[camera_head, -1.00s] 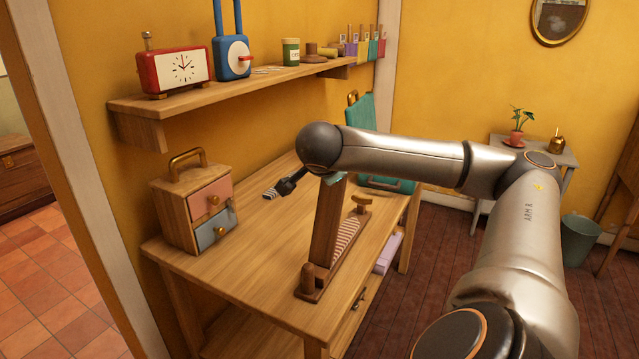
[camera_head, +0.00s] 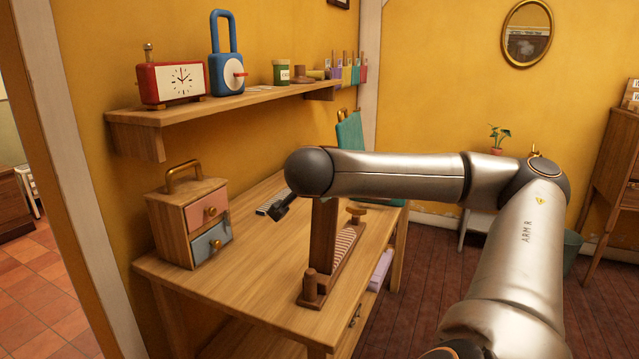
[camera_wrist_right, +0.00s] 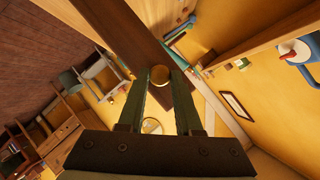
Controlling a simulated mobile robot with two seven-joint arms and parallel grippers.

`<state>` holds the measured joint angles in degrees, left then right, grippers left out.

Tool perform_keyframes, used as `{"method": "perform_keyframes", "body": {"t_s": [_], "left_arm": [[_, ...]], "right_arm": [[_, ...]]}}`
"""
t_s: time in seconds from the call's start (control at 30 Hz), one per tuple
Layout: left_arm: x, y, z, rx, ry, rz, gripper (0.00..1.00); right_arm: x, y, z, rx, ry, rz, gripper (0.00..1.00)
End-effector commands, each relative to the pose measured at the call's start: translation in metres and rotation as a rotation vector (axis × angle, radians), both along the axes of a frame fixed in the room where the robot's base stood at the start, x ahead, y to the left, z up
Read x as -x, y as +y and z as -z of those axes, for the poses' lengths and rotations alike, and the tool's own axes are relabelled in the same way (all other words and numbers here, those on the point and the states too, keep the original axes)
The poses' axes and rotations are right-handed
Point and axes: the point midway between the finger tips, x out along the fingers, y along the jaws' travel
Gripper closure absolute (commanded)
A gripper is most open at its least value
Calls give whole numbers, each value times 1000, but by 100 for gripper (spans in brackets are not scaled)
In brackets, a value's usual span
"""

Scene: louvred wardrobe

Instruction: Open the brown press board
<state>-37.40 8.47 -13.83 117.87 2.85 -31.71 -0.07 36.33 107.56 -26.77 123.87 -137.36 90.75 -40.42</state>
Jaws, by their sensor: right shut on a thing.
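The brown press board (camera_head: 323,238) stands raised, nearly upright, above its base (camera_head: 313,296) on the wooden desk. A striped strip (camera_head: 342,250) shows on the base behind it. My right arm hides the top of the board. In the right wrist view, the board (camera_wrist_right: 115,30) crosses the upper middle, and a round brass-coloured knob (camera_wrist_right: 159,75) lies between the fingers of my right gripper (camera_wrist_right: 160,82). The gripper is shut on the knob. My left gripper is not in view.
A small drawer box (camera_head: 188,225) stands at the desk's left. A shelf (camera_head: 220,106) above holds a red clock (camera_head: 172,82), a blue padlock-shaped object (camera_head: 227,70) and jars. The desk's front left is clear.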

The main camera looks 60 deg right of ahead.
Motion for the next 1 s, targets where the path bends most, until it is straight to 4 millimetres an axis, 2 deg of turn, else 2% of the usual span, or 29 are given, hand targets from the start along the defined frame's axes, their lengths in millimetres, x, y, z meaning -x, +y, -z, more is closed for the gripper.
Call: {"method": "perform_keyframes", "body": {"t_s": [0.27,0.3,0.53,0.83,1.0], "left_arm": [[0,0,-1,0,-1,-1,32],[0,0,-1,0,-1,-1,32],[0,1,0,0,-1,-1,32],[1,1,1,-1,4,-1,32],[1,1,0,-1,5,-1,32]], "right_arm": [[0,0,-1,1,-1,0,100],[0,0,0,1,-1,0,62],[0,0,0,1,0,1,36],[1,2,-1,0,0,0,36],[7,18,-10,1,0,-2,36]]}}
